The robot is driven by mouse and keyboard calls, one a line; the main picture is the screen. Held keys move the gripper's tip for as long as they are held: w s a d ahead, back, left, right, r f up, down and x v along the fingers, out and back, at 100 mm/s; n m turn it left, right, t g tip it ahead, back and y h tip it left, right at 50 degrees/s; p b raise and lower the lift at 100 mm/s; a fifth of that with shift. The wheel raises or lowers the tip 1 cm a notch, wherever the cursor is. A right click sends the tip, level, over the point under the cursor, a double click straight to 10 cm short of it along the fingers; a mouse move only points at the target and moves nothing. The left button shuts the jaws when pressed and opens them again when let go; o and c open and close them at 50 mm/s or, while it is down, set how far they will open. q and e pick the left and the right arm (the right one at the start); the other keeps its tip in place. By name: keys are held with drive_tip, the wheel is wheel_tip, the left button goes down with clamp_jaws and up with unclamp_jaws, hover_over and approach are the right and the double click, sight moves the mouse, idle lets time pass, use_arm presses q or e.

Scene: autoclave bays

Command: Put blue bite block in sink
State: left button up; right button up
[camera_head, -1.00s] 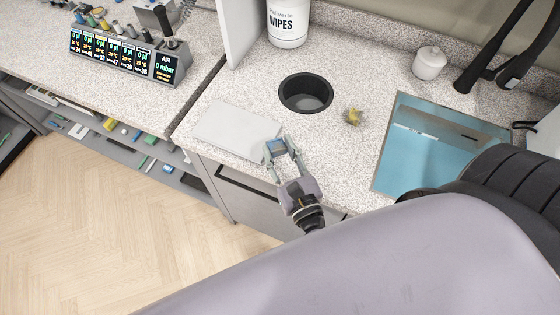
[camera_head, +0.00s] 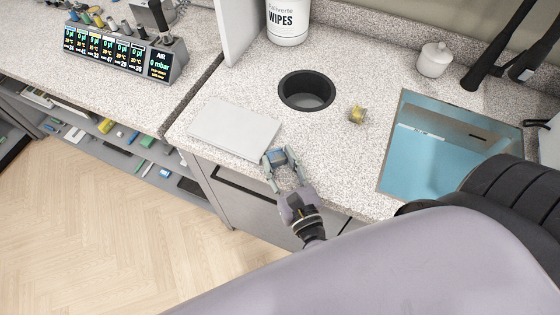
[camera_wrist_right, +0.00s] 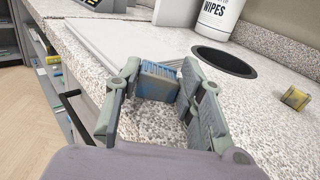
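The blue bite block (camera_head: 279,157) is between the fingertips of my right gripper (camera_head: 281,159), at the counter's front edge beside the pale flat tray. In the right wrist view the block (camera_wrist_right: 158,81) shows a ribbed blue and grey face, with a finger of the gripper (camera_wrist_right: 157,86) against each side. The gripper is shut on it. The sink (camera_head: 440,150) is a blue rectangular basin at the right of the counter, apart from the gripper. Its lower right part is hidden behind my own arm. My left gripper is not in view.
A pale flat tray (camera_head: 235,130) lies left of the gripper. A round black-rimmed hole (camera_head: 307,91), a small yellowish block (camera_head: 357,114), a wipes tub (camera_head: 288,22) and a white lidded jar (camera_head: 433,60) are on the counter (camera_head: 335,165). Counter between gripper and sink is clear.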

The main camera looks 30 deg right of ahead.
drive_tip(key=o, duration=0.4)
drive_tip(key=shift+c, duration=0.2)
drive_tip(key=shift+r, duration=0.1)
drive_tip(key=shift+s, duration=0.2)
drive_tip(key=s+a+b, duration=0.1)
drive_tip(key=s+b, duration=0.3)
drive_tip(key=s, duration=0.7)
drive_tip(key=shift+s, duration=0.3)
